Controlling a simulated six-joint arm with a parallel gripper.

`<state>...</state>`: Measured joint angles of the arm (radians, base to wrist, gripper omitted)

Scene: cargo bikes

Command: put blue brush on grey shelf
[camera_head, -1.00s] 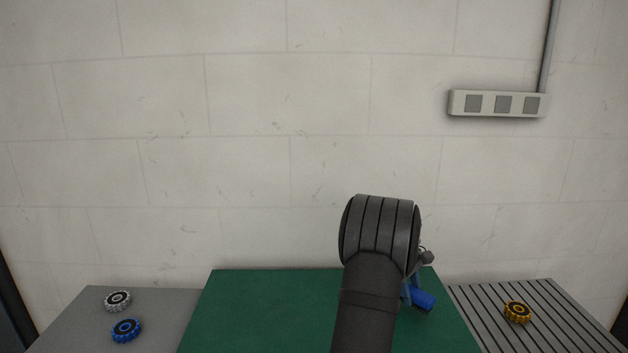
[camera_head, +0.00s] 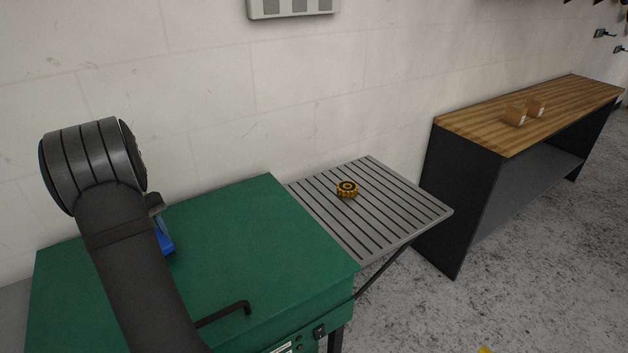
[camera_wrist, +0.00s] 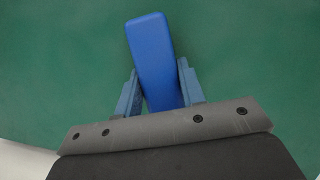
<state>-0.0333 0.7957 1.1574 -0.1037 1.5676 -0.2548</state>
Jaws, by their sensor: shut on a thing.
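The blue brush (camera_wrist: 152,55) is between the two fingers of my gripper (camera_wrist: 158,68) in the wrist view, its rounded end pointing away over the green surface. My gripper is shut on it. In the head view only a small part of the blue brush (camera_head: 165,243) shows beside my arm, above the green table (camera_head: 240,235); my arm hides most of the gripper. A grey shelf board (camera_head: 530,190) shows under the wooden top of a dark workbench at the right, with open space above it.
A slatted grey side board (camera_head: 395,215) right of the green table holds a yellow-and-black round part (camera_head: 347,189). Two small brown boxes stand on the wooden bench top (camera_head: 570,100). A black handle (camera_head: 235,312) juts at the table's front. Speckled floor lies between table and workbench.

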